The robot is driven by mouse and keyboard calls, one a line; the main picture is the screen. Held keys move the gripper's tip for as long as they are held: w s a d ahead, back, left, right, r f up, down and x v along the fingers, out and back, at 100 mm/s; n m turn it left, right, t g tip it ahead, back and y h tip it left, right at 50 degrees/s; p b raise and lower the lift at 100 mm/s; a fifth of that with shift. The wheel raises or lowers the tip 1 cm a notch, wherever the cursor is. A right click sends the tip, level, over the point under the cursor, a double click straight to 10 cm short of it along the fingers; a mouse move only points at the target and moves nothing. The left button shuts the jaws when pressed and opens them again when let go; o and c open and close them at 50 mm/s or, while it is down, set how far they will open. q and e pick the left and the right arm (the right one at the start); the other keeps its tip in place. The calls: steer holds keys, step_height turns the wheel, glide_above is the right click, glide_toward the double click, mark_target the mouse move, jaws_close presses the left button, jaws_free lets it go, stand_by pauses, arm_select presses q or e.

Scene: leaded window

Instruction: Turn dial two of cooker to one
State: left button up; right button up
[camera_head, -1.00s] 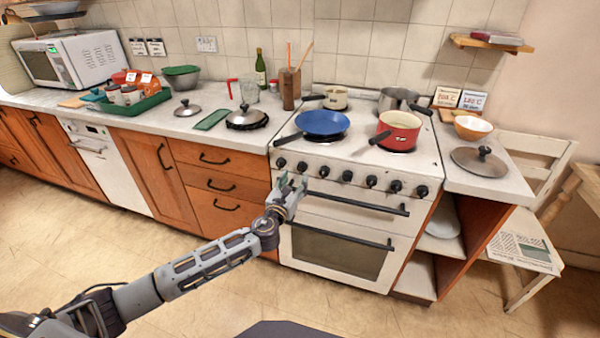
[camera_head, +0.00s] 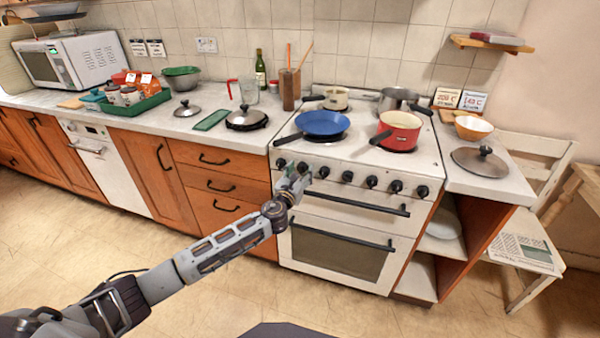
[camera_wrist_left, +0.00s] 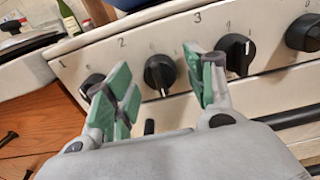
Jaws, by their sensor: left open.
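The white cooker (camera_head: 345,220) has a row of several black dials along its front panel. Dial two (camera_wrist_left: 160,73) is a round black knob beside the printed 2, with a pale mark low on its face. It also shows in the head view (camera_head: 302,167), partly behind my gripper. My left gripper (camera_head: 294,178) is in front of the left end of the row. In the left wrist view its green-padded fingers (camera_wrist_left: 162,78) are apart, one on each side of dial two. I cannot tell whether they touch it. My right gripper is out of view.
Dial one (camera_wrist_left: 92,86) is close behind the left finger, and dial three (camera_wrist_left: 237,53) is just right of the right finger. An oven handle (camera_head: 357,203) runs below the dials. A blue pan (camera_head: 322,122) and a red pot (camera_head: 400,128) stand on the hob.

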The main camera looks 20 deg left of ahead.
arm_select(q)
steer(key=shift+c, duration=0.9)
steer(key=c, duration=0.9)
steer(key=shift+n, duration=0.4)
steer(key=n, duration=0.4)
steer(key=shift+n, duration=1.1)
steer(key=n, duration=0.5)
steer(key=shift+b, duration=0.35)
steer(key=n, duration=0.5)
steer(key=shift+n, duration=0.9)
steer(key=n+p, duration=0.1)
steer(key=n, duration=0.1)
steer(key=shift+n, duration=1.6)
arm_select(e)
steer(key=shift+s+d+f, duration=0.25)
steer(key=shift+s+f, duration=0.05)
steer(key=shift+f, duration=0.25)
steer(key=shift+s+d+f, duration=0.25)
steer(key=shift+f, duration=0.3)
